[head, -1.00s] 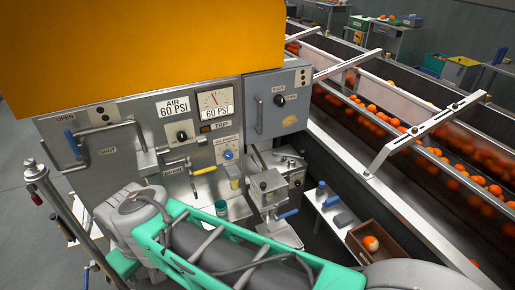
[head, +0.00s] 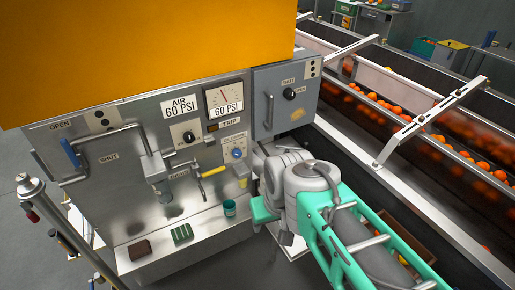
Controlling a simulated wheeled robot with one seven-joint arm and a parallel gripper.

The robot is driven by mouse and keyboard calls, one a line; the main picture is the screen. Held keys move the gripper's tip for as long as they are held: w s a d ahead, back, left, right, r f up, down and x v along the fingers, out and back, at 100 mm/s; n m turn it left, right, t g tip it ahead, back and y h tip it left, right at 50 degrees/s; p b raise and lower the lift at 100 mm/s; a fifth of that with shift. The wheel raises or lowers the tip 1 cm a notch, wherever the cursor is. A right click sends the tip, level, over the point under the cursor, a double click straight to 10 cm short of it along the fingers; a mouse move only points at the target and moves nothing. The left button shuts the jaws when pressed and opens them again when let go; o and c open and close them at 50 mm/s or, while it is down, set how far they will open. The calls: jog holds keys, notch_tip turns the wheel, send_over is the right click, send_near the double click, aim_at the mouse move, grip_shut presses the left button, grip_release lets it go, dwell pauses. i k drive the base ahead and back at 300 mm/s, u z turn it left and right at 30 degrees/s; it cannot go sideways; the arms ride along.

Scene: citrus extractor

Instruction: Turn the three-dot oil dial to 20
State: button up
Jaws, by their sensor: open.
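A blue round dial (head: 237,154) with a pale surround sits low on the right of the steel panel, above a small yellow-fronted cup. A black knob on a white plate (head: 188,137) sits left of it, under the AIR 60 PSI label. Dot marks and numbers around these dials are too small to read, so I cannot tell which is the three-dot oil dial. My arm's grey and green links stand just right of and below the blue dial. My gripper itself does not show; the arm's own links may hide it.
A grey box (head: 285,95) with a handle and black knob juts out right of the panel. A yellow-handled lever (head: 213,171) and a bent pipe handle (head: 70,152) stick out of the panel. A green cup (head: 229,208) stands on the ledge. A conveyor with oranges (head: 430,130) runs at right.

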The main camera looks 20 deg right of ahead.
aim_at(237, 153)
jog(key=z, duration=2.35)
jog(key=i, duration=0.2)
jog(key=u, duration=3.85)
jog(key=i, duration=0.5)
jog(key=z, duration=0.05)
